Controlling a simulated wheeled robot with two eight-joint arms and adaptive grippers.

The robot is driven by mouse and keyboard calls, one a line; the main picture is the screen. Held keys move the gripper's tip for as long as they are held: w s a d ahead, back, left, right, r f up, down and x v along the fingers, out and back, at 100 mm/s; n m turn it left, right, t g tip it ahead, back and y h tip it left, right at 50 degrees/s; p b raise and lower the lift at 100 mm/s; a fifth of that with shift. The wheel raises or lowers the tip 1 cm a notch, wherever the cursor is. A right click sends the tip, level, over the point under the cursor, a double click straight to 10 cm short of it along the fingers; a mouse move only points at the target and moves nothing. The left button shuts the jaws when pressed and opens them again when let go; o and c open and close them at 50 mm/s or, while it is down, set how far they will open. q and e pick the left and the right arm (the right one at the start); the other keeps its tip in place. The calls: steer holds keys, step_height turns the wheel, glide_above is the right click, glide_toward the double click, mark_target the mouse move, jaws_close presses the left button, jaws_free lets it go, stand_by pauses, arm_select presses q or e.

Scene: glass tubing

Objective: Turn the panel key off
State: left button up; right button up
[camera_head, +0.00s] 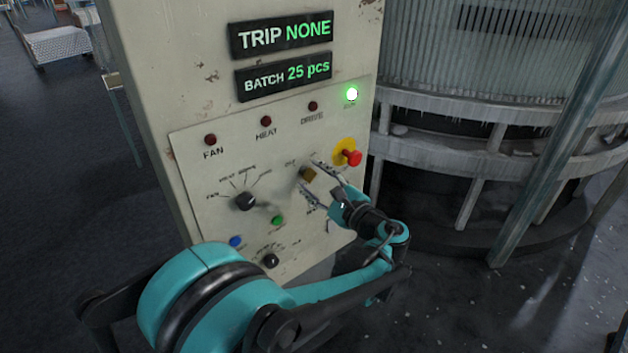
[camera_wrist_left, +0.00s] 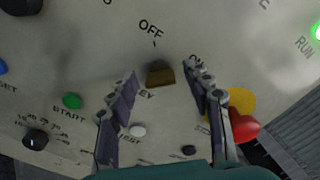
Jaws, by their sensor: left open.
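The brass-coloured panel key (camera_head: 307,174) sits on the right part of the control panel. In the left wrist view the key (camera_wrist_left: 160,76) is a small block below the OFF label (camera_wrist_left: 150,27), with the ON label, partly hidden, to its right. I cannot tell for sure which label the key points to. My left gripper (camera_head: 311,180) is open at the panel. In the left wrist view its two fingers (camera_wrist_left: 163,75) stand apart, one on each side of the key, with no clear contact. My right gripper is not in view.
A red mushroom button (camera_head: 353,158) on a yellow base sticks out close to the right finger. A black selector knob (camera_head: 244,201), a green START button (camera_head: 278,220) and a blue button (camera_head: 236,241) lie left. The green RUN lamp (camera_head: 352,94) is lit. The display reads TRIP NONE (camera_head: 282,35).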

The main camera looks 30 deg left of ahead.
arm_select(q)
steer(key=shift+a, duration=0.1)
jaws_close()
steer(key=shift+n, duration=0.4)
steer(key=n, duration=0.3)
steer(key=shift+n+p, duration=0.3)
steer(key=shift+n, duration=0.1)
steer(key=n, duration=0.4)
steer(key=shift+n, duration=0.3)
steer(key=n, duration=0.4)
steer(key=shift+f, duration=0.1)
steer(key=n, duration=0.4)
steer(key=shift+p, duration=0.3)
steer(key=shift+f+n, duration=0.1)
steer(key=shift+n, duration=0.4)
